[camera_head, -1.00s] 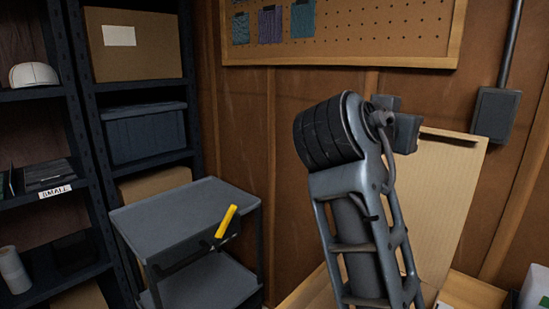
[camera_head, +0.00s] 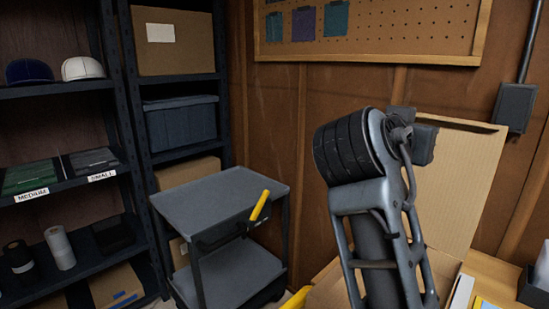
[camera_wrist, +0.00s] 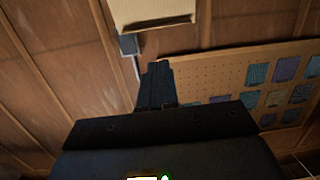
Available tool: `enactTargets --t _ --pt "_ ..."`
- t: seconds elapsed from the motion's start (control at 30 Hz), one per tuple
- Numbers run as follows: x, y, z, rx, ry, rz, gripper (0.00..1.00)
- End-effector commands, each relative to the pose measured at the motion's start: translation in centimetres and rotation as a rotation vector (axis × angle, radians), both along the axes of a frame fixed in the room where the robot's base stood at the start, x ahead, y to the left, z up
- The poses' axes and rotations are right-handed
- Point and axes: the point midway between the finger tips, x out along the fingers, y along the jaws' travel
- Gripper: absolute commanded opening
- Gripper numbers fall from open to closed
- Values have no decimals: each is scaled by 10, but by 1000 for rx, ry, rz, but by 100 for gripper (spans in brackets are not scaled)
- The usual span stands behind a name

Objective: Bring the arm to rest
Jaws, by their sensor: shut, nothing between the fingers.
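My arm (camera_head: 375,215) stands raised at the right of the head view, its dark ribbed joint at the top, in front of an open cardboard box. My gripper does not show clearly in the head view. In the wrist view my gripper (camera_wrist: 157,85) is shut and empty, its two dark fingers together. Beyond it are the wood-panelled wall (camera_wrist: 60,80) and the pegboard (camera_wrist: 225,75). I see nothing touching the fingers.
Dark shelves (camera_head: 70,90) with caps and bins fill the left. The cardboard box (camera_head: 460,180) is behind my arm, by a wooden surface (camera_head: 495,275).

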Motion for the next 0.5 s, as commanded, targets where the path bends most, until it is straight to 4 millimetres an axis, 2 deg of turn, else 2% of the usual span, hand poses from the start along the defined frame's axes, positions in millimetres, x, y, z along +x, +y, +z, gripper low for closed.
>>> enactTargets --t 0.27,0.5 --pt "-3 2 -40 -38 45 72 0" --pt "-13 3 -96 -83 103 174 0"
